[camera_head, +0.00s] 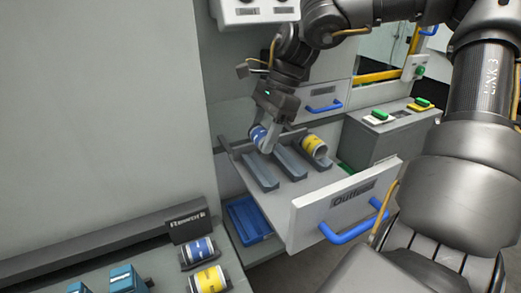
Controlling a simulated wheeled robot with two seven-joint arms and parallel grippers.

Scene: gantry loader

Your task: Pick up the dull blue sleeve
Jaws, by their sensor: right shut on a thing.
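A dull blue sleeve (260,137) with a pale end is at the left rear of the open drawer, above a grey rail, and looks tilted. My right gripper (268,125) reaches down from above and is shut on this sleeve. The fingers hide part of it, and I cannot tell whether it touches the rail. A second blue sleeve (198,251) lies on the rack at the lower left, beside a yellow sleeve (209,280). My left gripper is out of view.
The open drawer (338,205) has grey rails, a yellow sleeve (314,147) and a blue handle (352,229). A blue bin (247,219) sits below it. The Rework sign (187,225) stands left. A button box (397,125) is at right.

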